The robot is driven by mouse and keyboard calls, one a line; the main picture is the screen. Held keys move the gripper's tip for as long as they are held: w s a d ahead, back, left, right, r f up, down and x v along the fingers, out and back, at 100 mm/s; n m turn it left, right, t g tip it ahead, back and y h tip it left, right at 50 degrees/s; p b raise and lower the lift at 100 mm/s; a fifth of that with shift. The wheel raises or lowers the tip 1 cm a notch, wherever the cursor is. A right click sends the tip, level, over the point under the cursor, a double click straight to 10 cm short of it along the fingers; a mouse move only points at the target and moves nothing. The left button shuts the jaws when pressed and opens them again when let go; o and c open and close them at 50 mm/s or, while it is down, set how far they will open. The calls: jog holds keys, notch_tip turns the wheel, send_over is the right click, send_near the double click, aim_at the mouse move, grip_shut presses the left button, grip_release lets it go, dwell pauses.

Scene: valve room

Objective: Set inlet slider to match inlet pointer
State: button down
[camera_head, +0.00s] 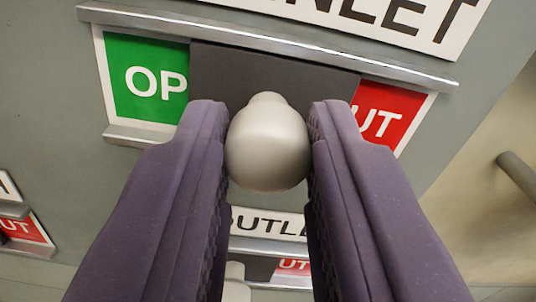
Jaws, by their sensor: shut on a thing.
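My gripper (268,150) has purple fingers shut on a pale round knob (267,150), one finger on each side of it. The knob sticks out of the dark slider plate (230,75) of the inlet slider. The plate sits between two metal rails under a sign (410,22) that reads in part "NLET". Left of the plate a green field (135,80) shows "OP"; right of it a red field (395,115) shows "UT". The plate covers the middle, and part of both words is hidden. No inlet pointer is visible.
Below, an "OUTLE" sign (268,222) tops another slider with a pale knob (236,285) and a red field (292,267), partly behind my fingers. Another red-marked slider (25,230) is at the left edge. A grey bar (518,175) is at the right.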

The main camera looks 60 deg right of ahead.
jog(key=shift+s+d+b, duration=0.3)
jog(key=shift+s+d, duration=0.8)
jog(key=shift+s, duration=0.2)
jog(key=c, duration=0.9)
grip_release()
jog(key=shift+s, duration=0.1)
jog(key=p+v, duration=0.1)
jog(key=v, duration=0.6)
jog(key=shift+s+a, duration=0.2)
jog(key=shift+a, duration=0.15)
